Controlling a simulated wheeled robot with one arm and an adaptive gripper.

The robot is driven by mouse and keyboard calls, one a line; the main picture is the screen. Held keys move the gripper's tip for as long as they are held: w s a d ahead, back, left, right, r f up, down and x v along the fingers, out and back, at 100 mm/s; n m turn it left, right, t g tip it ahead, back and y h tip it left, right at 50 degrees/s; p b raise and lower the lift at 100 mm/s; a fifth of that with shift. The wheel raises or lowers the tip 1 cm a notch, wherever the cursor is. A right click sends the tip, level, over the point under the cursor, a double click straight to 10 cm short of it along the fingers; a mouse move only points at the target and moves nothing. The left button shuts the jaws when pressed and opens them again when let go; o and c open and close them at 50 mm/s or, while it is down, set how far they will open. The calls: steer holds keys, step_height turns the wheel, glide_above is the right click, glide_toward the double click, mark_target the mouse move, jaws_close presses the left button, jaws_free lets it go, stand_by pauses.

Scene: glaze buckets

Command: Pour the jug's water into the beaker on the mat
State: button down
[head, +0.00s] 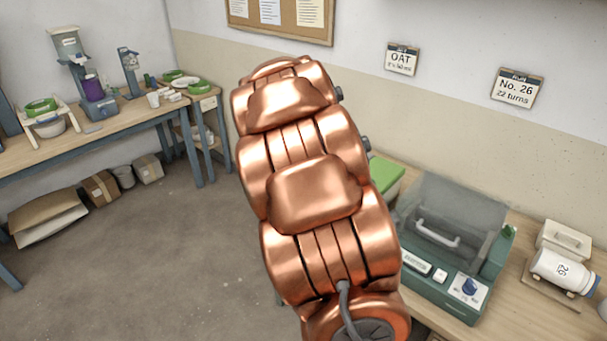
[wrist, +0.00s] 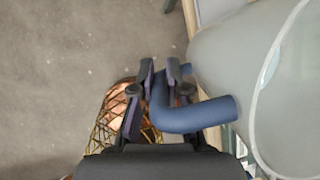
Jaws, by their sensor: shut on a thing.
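In the wrist view my gripper (wrist: 160,75) is shut on the blue handle (wrist: 200,115) of a large translucent grey-green jug (wrist: 225,60). The jug fills the right side of that view and runs out of frame. A pale curved edge crosses its body at the far right. I cannot tell its water level or whether it is tilted. In the head view my copper arm covers the middle, and neither gripper nor jug shows. I cannot make out the beaker or the mat in either view.
A workbench (head: 95,138) with machines and bowls stands at the left, with boxes (head: 100,188) beneath. At the right, a table holds a green lidded machine (head: 440,285) and a white bottle (head: 563,272) lying on its side. Bare floor (head: 170,265) lies between.

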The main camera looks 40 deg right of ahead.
steer(key=shift+s+d+f+m+t+y+p, duration=0.1)
steer(key=shift+s+d+m+t+y+p, duration=0.1)
steer(key=shift+s+d+m+t+y, duration=0.65)
steer(key=shift+s+d+f+m+y+p, duration=0.1)
steer(key=shift+s+d+m+y+p, duration=0.2)
steer(key=shift+d+m+y, duration=0.75)
steer(key=shift+s+d+m+t+y+p, duration=0.15)
steer(key=shift+s+d+m+t+y, duration=0.35)
steer(key=shift+m+y, duration=0.95)
